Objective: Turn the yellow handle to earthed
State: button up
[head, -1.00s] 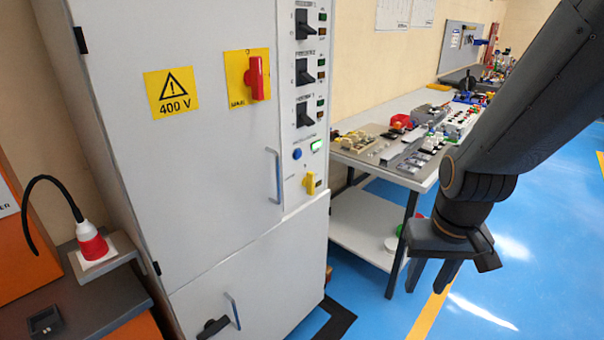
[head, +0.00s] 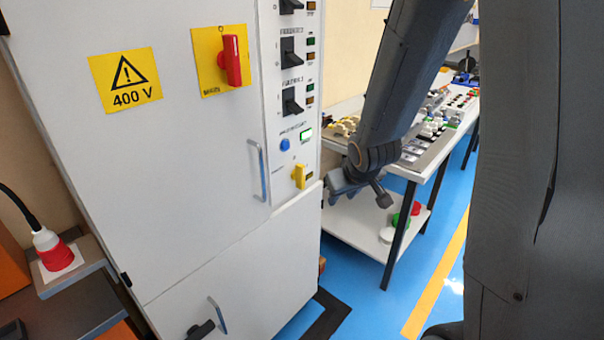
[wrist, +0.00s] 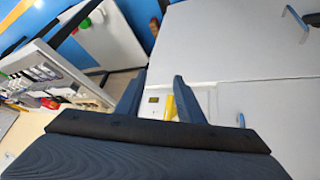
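The yellow handle (head: 299,176) sits on the narrow control strip at the right edge of the grey cabinet (head: 190,150), below a blue button and a lit green lamp. My gripper (head: 342,197) is to the right of the handle in the head view, apart from it. In the wrist view my gripper (wrist: 157,97) shows two spread fingers with a gap between them. The yellow handle (wrist: 171,108) appears in that gap, beyond the fingertips, partly hidden by the gripper body. Nothing is held.
A red switch on a yellow plate (head: 232,62) and several black switches are higher on the cabinet. A door pull (head: 258,170) is left of the handle. A workbench (head: 432,165) with parts stands behind my arm. Blue floor is open at lower right.

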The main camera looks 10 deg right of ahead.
aim_at(304, 171)
jog(key=w+f+n+t+y+b, duration=0.1)
jog(key=w+f+n+t+y, duration=0.15)
jog(key=w, duration=0.45)
jog(key=w+f+n+t+y, duration=0.1)
jog(key=w+n+t+y, duration=0.1)
jog(key=w+t+y, duration=0.3)
jog(key=w+a+y, duration=0.1)
jog(key=w+a, duration=0.1)
jog(key=w, duration=0.1)
jog(key=w+a+n+y+p, duration=0.1)
jog(key=w+a+y, duration=0.1)
jog(key=a, duration=0.1)
jog(key=shift+w+a+r+t+y, duration=0.15)
jog(key=shift+w+a+t+y, duration=0.15)
jog(key=shift+w, duration=0.1)
jog(key=shift+c, duration=0.2)
grip_shut()
